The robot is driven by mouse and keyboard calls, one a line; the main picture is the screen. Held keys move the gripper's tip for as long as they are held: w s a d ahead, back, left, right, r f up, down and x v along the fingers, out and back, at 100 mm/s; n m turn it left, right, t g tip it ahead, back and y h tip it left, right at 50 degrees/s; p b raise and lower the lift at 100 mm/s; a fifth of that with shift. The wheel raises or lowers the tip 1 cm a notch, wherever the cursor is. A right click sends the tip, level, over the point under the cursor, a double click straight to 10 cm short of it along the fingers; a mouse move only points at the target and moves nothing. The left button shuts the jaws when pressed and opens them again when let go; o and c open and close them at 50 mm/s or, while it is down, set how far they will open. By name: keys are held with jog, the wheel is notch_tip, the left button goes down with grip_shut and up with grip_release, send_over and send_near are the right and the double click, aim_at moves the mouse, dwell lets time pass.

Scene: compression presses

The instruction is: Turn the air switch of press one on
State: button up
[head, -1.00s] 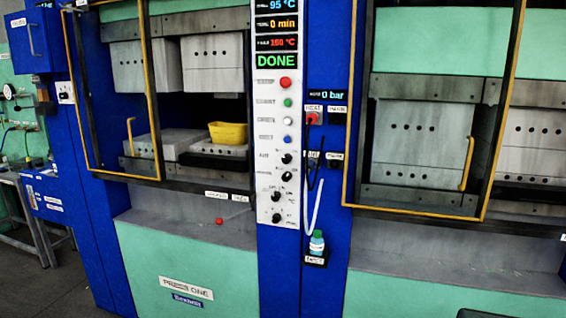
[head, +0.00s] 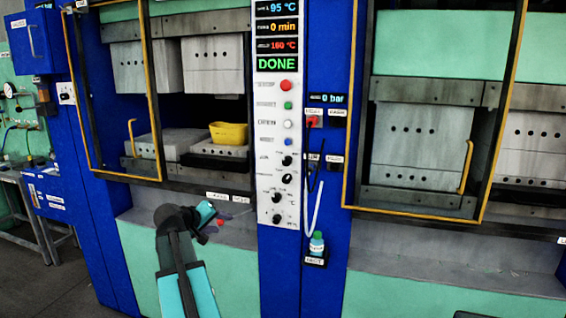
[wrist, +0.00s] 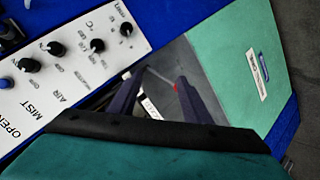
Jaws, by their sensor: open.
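The white control panel (head: 268,195) of the left press carries buttons and black knobs. In the wrist view, the lettering AIR stands beside the second black knob (wrist: 55,47) from the blue button; this knob seems to be the air switch, and it also shows in the head view (head: 287,179). Its pointer is too small to read. My gripper (head: 207,222) is in front of the press's lower ledge, left of and below the knobs. Its two dark fingers (wrist: 157,95) are apart with nothing between them. The PRESS ONE plate (wrist: 256,74) shows only in the wrist view.
A small red knob (head: 221,223) is on the ledge behind my gripper. A yellow container (head: 228,133) is inside the left press. A hose (head: 314,207) and a bottle (head: 317,245) are right of the panel. Yellow-framed guards front both presses.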

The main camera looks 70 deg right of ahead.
aim_at(285, 162)
jog(key=s+d+r+m+g+h, duration=0.1)
jog(key=s+d+r, duration=0.2)
jog(key=s+r, duration=0.3)
jog(key=s+d+r+m+g+h+p, duration=0.1)
jog(key=s+r, duration=0.6)
jog(key=r, duration=0.8)
jog(key=shift+d+r+m+g+h, duration=0.2)
jog(key=shift+d+m+g+h, duration=0.3)
jog(key=shift+d, duration=0.75)
jog(key=shift+d, duration=0.1)
jog(key=p+x, duration=0.3)
jog(key=x, duration=1)
jog(key=shift+d+f+p, duration=0.25)
jog(key=shift+d+p, duration=0.05)
